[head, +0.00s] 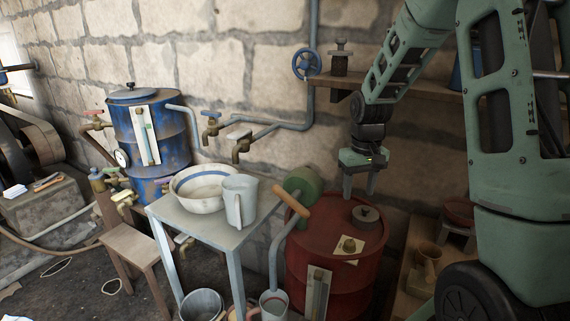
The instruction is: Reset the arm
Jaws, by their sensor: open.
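My green arm reaches in from the right side of the head view. My gripper (359,186) hangs from its end with the fingers pointing down. Its fingers are apart and nothing shows between them. A dark round cap (366,214) sits on the drum top, to the right of the fingers in the picture.
A metal table (205,228) at the left carries a white basin (200,203) and a grey jug (239,200). A blue drum (170,140) stands behind it. A wooden shelf (425,88), pipes and a blue valve wheel (306,63) are on the wall near my arm.

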